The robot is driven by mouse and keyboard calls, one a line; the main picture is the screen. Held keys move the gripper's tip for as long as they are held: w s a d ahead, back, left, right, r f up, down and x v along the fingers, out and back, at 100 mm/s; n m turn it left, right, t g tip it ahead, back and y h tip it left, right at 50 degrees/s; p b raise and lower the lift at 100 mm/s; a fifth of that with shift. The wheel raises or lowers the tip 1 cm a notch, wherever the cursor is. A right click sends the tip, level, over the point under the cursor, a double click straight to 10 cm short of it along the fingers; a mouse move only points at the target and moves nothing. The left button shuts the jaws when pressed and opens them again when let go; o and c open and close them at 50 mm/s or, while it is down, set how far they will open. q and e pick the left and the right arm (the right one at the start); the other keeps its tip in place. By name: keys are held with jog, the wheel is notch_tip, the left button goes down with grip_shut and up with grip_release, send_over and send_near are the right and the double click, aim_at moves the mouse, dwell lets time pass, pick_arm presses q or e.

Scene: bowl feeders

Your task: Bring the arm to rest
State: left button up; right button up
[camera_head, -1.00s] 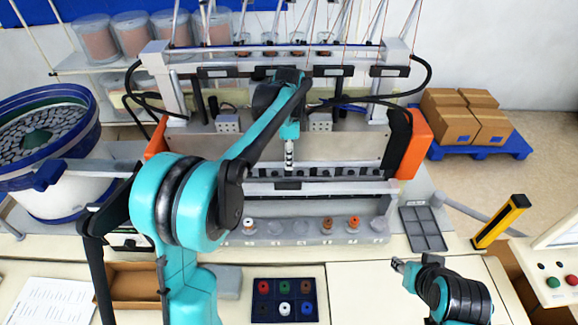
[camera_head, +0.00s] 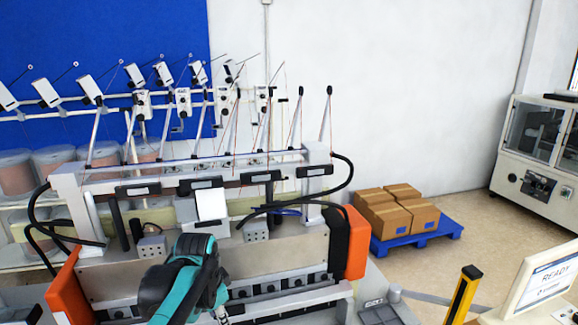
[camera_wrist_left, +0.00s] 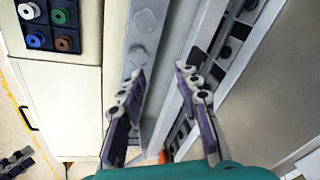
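My left arm (camera_head: 185,285) shows at the bottom of the head view, teal and black, bent in front of the machine. Its gripper is hardly visible there, at the bottom edge. In the left wrist view my left gripper (camera_wrist_left: 161,72) has its two fingers apart with nothing between them. The fingers hang over a pale rail (camera_wrist_left: 140,50) with round seats, beside the machine's slotted metal bars. My right arm cannot be made out in either view.
The machine frame (camera_head: 200,180) with orange end blocks stands close around the arm. Cartons (camera_head: 400,215) sit on a blue pallet at right. A yellow post (camera_head: 463,295) and monitor (camera_head: 545,275) stand at front right.

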pick_arm(q)
jog(key=s+f+n+t+b, duration=0.1)
jog(key=s+f+n+b, duration=0.2)
jog(key=f, duration=0.4)
jog(key=s+f+n+t+b, duration=0.2)
jog(key=s+f+n+b, duration=0.1)
jog(key=s+f+b, duration=0.3)
jog(key=s+f+n+t+b, duration=0.1)
jog(key=s+f+n+b, duration=0.2)
jog(key=s+f, duration=0.4)
jog(key=shift+s+a+f+n+t+b, duration=0.2)
jog(key=shift+f+n+t+b, duration=0.1)
jog(key=shift+f+b, duration=0.45)
pick_arm(e)
notch_tip(320, 180, down, 16)
jog(key=shift+r, duration=0.2)
pick_arm(q)
jog(key=shift+r, duration=0.25)
pick_arm(e)
jog(key=shift+r, duration=0.1)
